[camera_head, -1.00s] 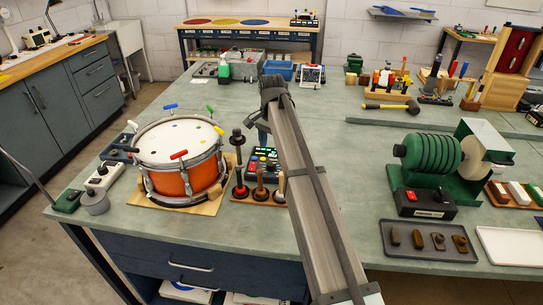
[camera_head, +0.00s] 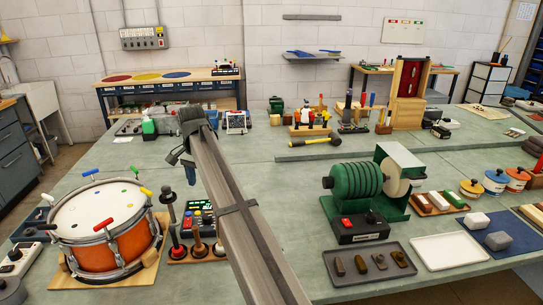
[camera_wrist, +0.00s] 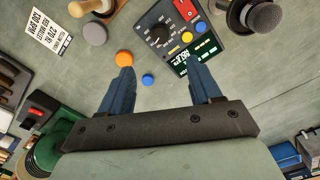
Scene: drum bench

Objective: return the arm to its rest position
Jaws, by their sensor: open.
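My arm (camera_head: 240,220) reaches up and away over the bench in the head view. My gripper (camera_head: 184,160) hangs at its far end, above the bench and right of the orange drum (camera_head: 115,245). In the wrist view my gripper (camera_wrist: 164,76) shows two blue fingers spread apart, with nothing held between them. A dark meter with a lit display (camera_wrist: 180,38) lies beyond the fingertips. The same meter (camera_head: 203,213) stands beside the drum in the head view, partly hidden by my arm.
Dark-handled tools (camera_head: 172,218) stand upright in a wooden rack by the meter. A green grinder-like machine (camera_head: 355,182) and a grey tray (camera_head: 350,283) with small pieces are to the right. Bare bench top (camera_head: 270,180) lies between my arm and the machine.

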